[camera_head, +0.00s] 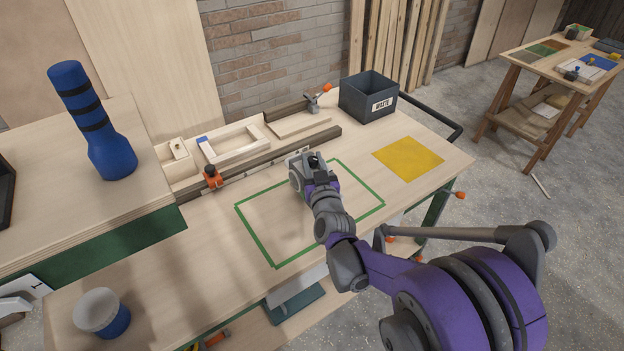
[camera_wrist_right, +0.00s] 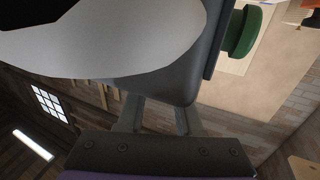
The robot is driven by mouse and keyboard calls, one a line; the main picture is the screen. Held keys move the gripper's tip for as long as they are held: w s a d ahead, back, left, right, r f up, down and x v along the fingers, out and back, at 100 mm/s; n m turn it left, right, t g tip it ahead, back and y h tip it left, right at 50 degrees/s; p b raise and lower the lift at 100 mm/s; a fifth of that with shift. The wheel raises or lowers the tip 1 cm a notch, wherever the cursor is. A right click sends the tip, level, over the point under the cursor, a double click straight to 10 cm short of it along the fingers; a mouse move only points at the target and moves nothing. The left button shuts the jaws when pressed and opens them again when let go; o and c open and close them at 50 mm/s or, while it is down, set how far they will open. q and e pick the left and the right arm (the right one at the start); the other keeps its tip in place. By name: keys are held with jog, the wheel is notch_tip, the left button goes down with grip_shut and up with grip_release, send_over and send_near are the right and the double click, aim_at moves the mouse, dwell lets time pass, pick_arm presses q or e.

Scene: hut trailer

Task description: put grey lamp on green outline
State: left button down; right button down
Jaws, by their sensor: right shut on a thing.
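The green outline (camera_head: 255,237) is a thin rectangle on the pale wooden workbench. Only a small rounded grey part of the lamp shows past the gripper in the head view. In the right wrist view the lamp (camera_wrist_right: 170,88) fills the top, with a grey body and a broad pale face, and my right gripper's fingers (camera_wrist_right: 155,115) hold it. Whether the lamp touches the bench is hard to tell. My left gripper is not in view.
A dark WASTE bin (camera_head: 368,97) and a yellow square (camera_head: 408,158) are at the right of the bench. Wooden trays (camera_head: 235,147) and a rail with orange clamps line the back. The outline's front-left area is clear.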

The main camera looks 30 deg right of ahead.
jog(key=shift+f+b, duration=0.35)
jog(key=shift+f, duration=1.8)
jog(key=shift+f, duration=0.2)
jog(key=c, duration=0.6)
grip_release()
jog(key=shift+r, duration=0.15)
